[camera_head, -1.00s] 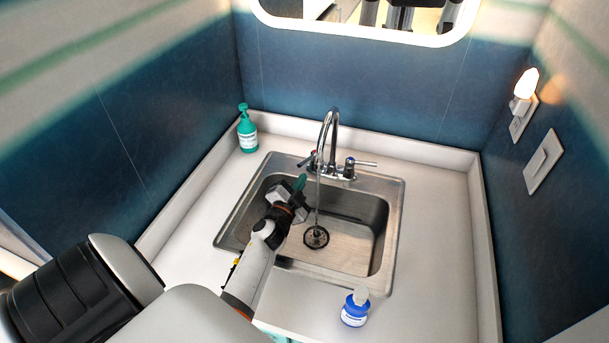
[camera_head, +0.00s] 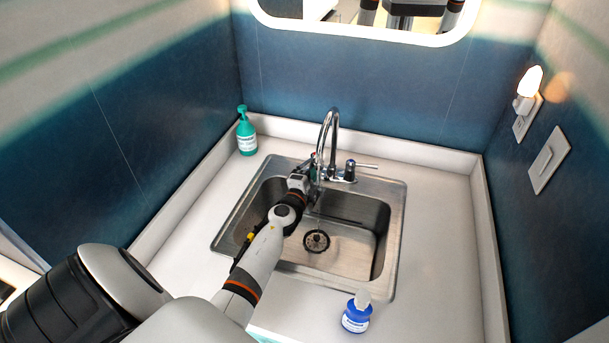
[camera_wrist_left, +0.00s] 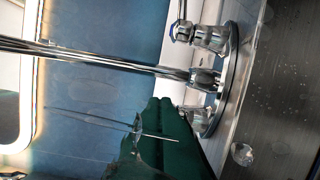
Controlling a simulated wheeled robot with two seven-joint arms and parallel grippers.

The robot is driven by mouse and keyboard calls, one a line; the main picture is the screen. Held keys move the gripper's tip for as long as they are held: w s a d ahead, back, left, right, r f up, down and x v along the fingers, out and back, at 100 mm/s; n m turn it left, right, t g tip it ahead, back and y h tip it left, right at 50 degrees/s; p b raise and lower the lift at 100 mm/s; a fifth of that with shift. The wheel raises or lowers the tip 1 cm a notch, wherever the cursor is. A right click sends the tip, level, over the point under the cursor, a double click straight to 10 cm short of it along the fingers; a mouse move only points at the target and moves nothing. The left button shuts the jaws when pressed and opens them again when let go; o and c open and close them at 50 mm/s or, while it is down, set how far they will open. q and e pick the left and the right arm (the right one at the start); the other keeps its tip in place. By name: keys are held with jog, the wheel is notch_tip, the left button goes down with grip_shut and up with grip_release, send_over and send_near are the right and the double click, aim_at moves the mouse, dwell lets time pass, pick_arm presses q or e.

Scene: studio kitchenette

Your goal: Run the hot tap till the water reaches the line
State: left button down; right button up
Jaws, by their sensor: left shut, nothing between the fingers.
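The chrome tap (camera_head: 331,135) stands at the back of the steel sink (camera_head: 398,215). Its right lever (camera_head: 365,165) has a blue mark, which also shows in the wrist view (camera_wrist_left: 182,32). The left lever is mostly hidden by my left gripper (camera_head: 312,170), which is shut and empty beside the tap's base. In the wrist view its green fingers (camera_wrist_left: 165,140) lie near the left handle's base (camera_wrist_left: 203,117); I cannot tell if they touch it. The drain (camera_head: 316,240) shows on the basin floor. A thin stream seems to fall near the gripper. I see no fill line.
A green pump bottle (camera_head: 246,132) stands at the back left of the counter (camera_head: 440,220). A blue-and-white bottle (camera_head: 356,314) stands at the front. Walls close in on the left, back and right. The counter right of the sink is clear.

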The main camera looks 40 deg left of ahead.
pick_arm(q)
jog(key=a, duration=0.3)
jog(key=shift+s+f+b, duration=0.2)
jog(key=shift+f+b, duration=0.1)
jog(key=shift+f, duration=0.05)
